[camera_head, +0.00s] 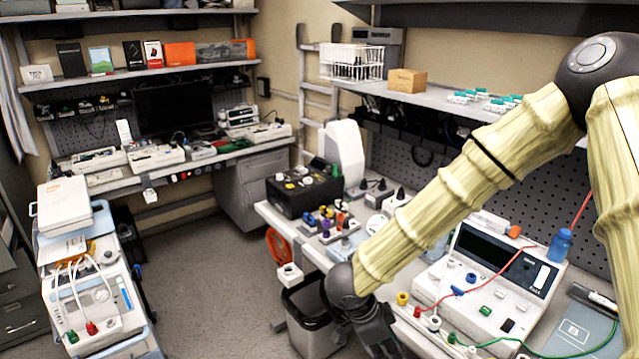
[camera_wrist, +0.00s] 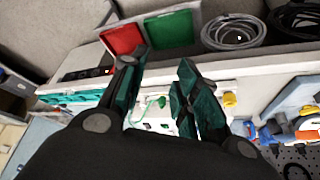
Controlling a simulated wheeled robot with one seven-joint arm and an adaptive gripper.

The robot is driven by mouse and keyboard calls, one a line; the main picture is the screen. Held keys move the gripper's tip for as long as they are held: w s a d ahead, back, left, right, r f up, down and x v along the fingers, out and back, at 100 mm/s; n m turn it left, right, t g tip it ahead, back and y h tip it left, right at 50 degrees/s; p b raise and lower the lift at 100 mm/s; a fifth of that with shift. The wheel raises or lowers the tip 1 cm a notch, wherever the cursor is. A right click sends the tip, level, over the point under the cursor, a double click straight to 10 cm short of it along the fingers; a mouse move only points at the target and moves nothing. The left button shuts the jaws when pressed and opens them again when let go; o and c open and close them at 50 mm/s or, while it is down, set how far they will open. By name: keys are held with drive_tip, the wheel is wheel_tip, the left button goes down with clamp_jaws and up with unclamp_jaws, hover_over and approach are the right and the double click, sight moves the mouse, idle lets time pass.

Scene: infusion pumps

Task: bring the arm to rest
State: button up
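My gripper (camera_head: 380,335) is at the bottom centre of the head view, at the end of my arm, which comes in from the upper right. A white surface and a green wire show through the gap, and nothing is held.
A grey-white bench unit (camera_head: 492,275) with red and green leads stands right of my gripper. A white cart (camera_head: 88,300) stands at far left. The floor (camera_head: 205,265) between is clear.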

drive_tip(key=s+d+f+n+t+y+b, duration=0.1)
drive_tip(key=s+d+f+n+b, duration=0.2)
drive_tip(key=f, duration=0.8)
drive_tip(key=s+d+f+n+t, duration=0.25)
drive_tip(key=s+f+n, duration=0.3)
drive_tip(key=f, duration=0.55)
drive_tip(key=s+d+f+n+g+y+b, duration=0.1)
drive_tip(key=s+f+n, duration=0.3)
drive_tip(key=s, duration=0.5)
drive_tip(key=s+d+f+n+g+y+b, duration=0.1)
drive_tip(key=s+f+n+g+y+b, duration=0.1)
drive_tip(key=s+f, duration=0.4)
drive_tip(key=s+n+g+y, duration=0.1)
drive_tip(key=s+n, duration=0.1)
drive_tip(key=s, duration=0.2)
drive_tip(key=shift+d+f, duration=0.15)
drive_tip(key=shift+d, duration=0.2)
